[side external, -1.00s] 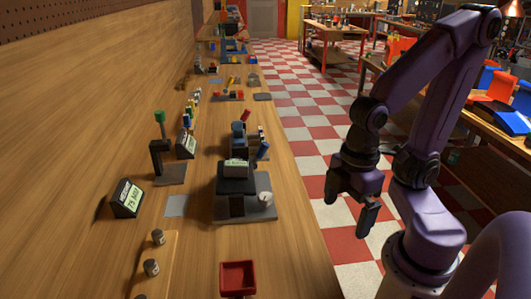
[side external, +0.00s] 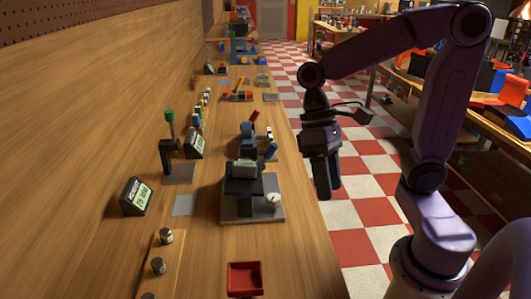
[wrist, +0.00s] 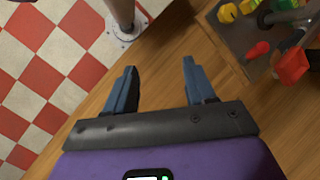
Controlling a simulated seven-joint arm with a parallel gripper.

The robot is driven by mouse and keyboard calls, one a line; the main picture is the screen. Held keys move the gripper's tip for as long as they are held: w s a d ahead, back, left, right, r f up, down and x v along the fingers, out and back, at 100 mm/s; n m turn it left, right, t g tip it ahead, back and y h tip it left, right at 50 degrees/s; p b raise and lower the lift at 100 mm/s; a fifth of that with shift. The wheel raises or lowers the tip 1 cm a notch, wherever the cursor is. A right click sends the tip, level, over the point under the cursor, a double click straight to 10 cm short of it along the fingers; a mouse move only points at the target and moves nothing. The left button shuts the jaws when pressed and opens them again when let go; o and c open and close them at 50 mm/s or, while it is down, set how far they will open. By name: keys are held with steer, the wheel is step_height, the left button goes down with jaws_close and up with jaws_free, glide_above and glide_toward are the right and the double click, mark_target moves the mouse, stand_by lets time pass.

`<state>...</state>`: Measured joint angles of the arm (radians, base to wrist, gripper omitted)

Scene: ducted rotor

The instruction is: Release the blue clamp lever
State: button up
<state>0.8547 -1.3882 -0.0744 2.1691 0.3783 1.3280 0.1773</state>
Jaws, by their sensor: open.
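A blue lever-like piece (side external: 271,151) stands tilted on a small fixture behind the black stand in the side view. It is small there, and I cannot tell whether it is the clamp lever or how it is set. A blue-grey block (side external: 247,130) and a tilted red piece (side external: 254,116) are close by. My gripper (side external: 328,194) points down beside the bench's right edge, to the right of these parts and apart from them. In the wrist view its two blue-grey fingers (wrist: 160,84) are spread, with nothing between them. I see no blue lever in the wrist view.
The black stand (side external: 243,184) sits on a grey plate nearer the camera. A red tray (side external: 245,279) is at the front. In the wrist view, a grey plate with yellow and red parts (wrist: 290,65) is at upper right, and a metal post (wrist: 122,18) is at the top.

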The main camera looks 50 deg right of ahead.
steer(key=w+d+m+t+y, duration=0.2)
steer(key=w+d+m+y, duration=0.35)
steer(key=w+m, duration=0.3)
steer(key=w+d+m+t+y, duration=0.1)
steer(key=w+d+m+y, duration=0.5)
steer(key=w, duration=0.4)
steer(key=w+d+m+t+y, duration=0.1)
steer(key=w+d+m+t, duration=0.1)
steer(key=d+m+t, duration=0.65)
steer(key=w+d+m+t, duration=0.2)
steer(key=d+m+t, duration=0.15)
steer(key=d, duration=1.05)
glide_toward(269, 153)
steer(key=x, duration=0.7)
steer(key=w+x, duration=0.1)
steer(key=x, duration=0.3)
steer(key=shift+d, duration=0.35)
steer(key=shift+s, duration=0.1)
